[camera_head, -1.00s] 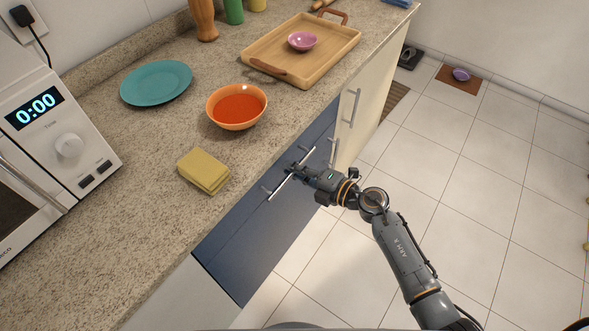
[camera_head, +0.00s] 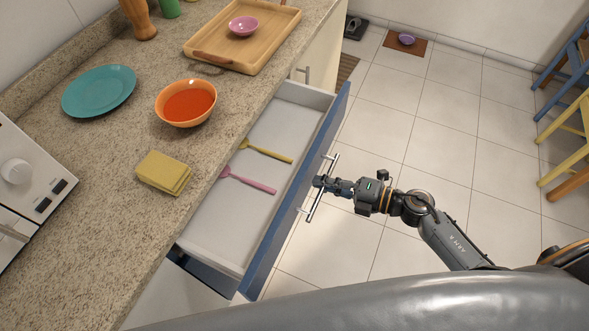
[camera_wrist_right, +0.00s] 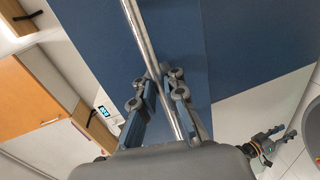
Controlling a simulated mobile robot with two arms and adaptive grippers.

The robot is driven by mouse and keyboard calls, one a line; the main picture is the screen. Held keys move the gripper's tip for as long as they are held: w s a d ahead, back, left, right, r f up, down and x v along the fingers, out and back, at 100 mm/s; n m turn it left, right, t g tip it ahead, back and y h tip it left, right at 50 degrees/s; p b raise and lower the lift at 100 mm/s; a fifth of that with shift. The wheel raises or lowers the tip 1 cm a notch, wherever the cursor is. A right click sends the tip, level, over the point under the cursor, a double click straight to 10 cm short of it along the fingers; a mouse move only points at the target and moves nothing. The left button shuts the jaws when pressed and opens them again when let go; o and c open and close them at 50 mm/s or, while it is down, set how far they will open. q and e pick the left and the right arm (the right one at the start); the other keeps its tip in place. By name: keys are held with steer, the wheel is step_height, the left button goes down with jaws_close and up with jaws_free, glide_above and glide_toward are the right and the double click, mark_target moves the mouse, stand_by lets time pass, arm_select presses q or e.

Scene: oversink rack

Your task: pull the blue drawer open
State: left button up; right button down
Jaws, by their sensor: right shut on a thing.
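The blue drawer (camera_head: 293,195) stands well out from under the counter in the head view, its white inside showing. A yellow utensil (camera_head: 268,151) and a pink utensil (camera_head: 250,183) lie in it. My right gripper (camera_head: 322,182) is shut on the drawer's metal bar handle (camera_head: 312,210). In the right wrist view the handle (camera_wrist_right: 141,35) runs between the fingers, in front of the blue drawer front (camera_wrist_right: 245,50). My left gripper (camera_wrist_right: 277,137) seems to show small at the right of that view, away from the drawer; its jaw state is unclear.
The counter holds an orange bowl (camera_head: 187,103) of red contents, a yellow sponge (camera_head: 164,172), a teal plate (camera_head: 99,91) and a wooden tray (camera_head: 215,58) with a pink bowl (camera_head: 243,25). Blue and yellow stools (camera_head: 565,140) stand far right. The tiled floor between is mostly clear.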

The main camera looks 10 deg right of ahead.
steer(key=f+v, duration=0.2)
steer(key=v, duration=0.8)
steer(key=f+v, duration=0.2)
steer(key=v, duration=0.9)
steer(key=shift+s+d, duration=0.25)
steer(key=shift+d, duration=0.05)
steer(key=shift+r, duration=0.1)
steer(key=c, duration=1.4)
jaws_free()
steer(key=v, duration=1.2)
